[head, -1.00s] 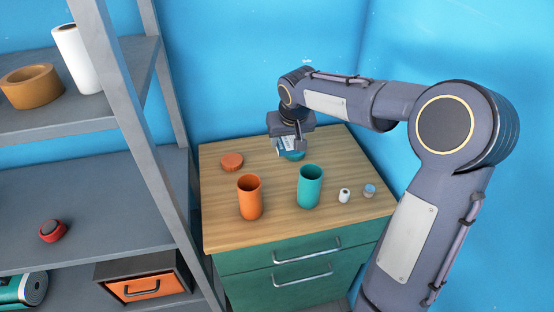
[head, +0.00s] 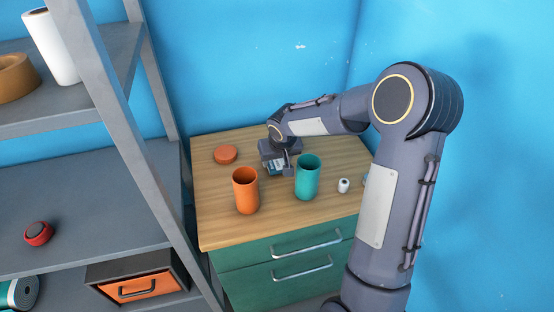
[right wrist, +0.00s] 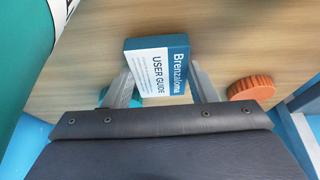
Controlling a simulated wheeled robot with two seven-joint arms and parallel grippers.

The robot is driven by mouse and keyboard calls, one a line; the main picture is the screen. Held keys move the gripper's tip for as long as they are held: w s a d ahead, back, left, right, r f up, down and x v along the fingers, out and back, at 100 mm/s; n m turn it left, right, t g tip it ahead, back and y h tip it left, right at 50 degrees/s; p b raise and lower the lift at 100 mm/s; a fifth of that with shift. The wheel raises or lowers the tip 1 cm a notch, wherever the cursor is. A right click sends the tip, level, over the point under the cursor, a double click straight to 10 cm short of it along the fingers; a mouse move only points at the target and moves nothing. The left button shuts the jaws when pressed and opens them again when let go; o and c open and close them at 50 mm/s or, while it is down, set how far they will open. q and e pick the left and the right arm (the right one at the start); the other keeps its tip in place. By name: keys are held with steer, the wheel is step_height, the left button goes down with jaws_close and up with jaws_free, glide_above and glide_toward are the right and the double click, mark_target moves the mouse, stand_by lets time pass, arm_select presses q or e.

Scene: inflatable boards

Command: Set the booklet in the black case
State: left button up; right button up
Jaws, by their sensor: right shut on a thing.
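The booklet (head: 277,168) is a small blue and white user guide. It also shows in the right wrist view (right wrist: 158,68), between the two fingers. My right gripper (head: 282,166) is shut on it, over the wooden top behind the orange and teal cups. I cannot tell whether the booklet touches the top. A dark case (head: 174,260) with an orange drawer front stands on the lower shelf at left; I cannot tell whether it is the black case. My left gripper is not in view.
On the wooden top (head: 222,225) stand an orange cup (head: 245,190), a teal cup (head: 308,178), an orange lid (head: 225,154) and a small white cylinder (head: 343,185). A teal lid (right wrist: 118,97) shows beyond a finger. A grey shelf post (head: 138,165) stands left of the cabinet.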

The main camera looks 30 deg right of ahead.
steer(key=shift+f, duration=0.3)
steer(key=o, duration=0.5)
steer(key=shift+f, duration=0.15)
steer(key=o, duration=0.5)
